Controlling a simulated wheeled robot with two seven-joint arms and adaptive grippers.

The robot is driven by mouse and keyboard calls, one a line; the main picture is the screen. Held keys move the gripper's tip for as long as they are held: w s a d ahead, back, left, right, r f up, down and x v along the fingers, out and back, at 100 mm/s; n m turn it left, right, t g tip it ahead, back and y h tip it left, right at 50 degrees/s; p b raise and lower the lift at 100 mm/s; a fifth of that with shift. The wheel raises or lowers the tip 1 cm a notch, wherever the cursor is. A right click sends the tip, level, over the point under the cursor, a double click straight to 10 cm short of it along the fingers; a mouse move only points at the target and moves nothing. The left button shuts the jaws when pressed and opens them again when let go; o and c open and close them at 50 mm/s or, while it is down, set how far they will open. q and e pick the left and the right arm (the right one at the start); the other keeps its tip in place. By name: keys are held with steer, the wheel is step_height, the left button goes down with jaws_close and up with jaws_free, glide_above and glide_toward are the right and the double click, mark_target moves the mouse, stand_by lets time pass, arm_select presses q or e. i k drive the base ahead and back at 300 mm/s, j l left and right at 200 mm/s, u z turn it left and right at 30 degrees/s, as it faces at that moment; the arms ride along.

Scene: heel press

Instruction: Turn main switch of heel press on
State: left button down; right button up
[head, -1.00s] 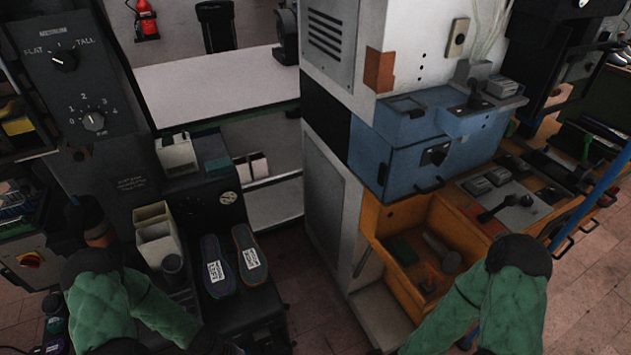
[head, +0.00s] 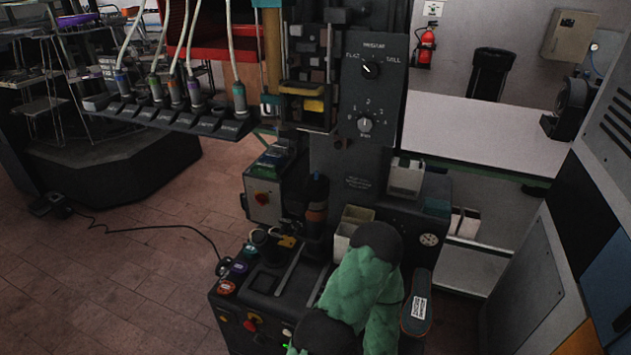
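The heel press stands in the middle of the head view, with a dark upright panel (head: 358,110) carrying two rotary knobs. A green-sleeved arm of mine covers part of the press's lower right front. Neither of my grippers shows.
A dark shoe (head: 416,306) with a white label lies right of my arm. The front console has coloured buttons (head: 250,325). A rack with hanging cables (head: 175,115) stands at upper left. Tiled floor (head: 120,265) is open at left, with a black cable on it.

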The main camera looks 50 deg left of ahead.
mark_target(260, 199)
steer(key=u, duration=2)
steer(key=i+j, duration=0.1)
steer(key=j, duration=0.25)
steer(key=i+j, duration=0.15)
steer(key=j, duration=0.2)
steer(key=i+j, duration=0.1)
steer(key=j, duration=0.25)
steer(key=i+j, duration=0.1)
steer(key=j, duration=0.25)
steer(key=i+j, duration=0.15)
steer(key=j, duration=0.2)
steer(key=z, duration=0.05)
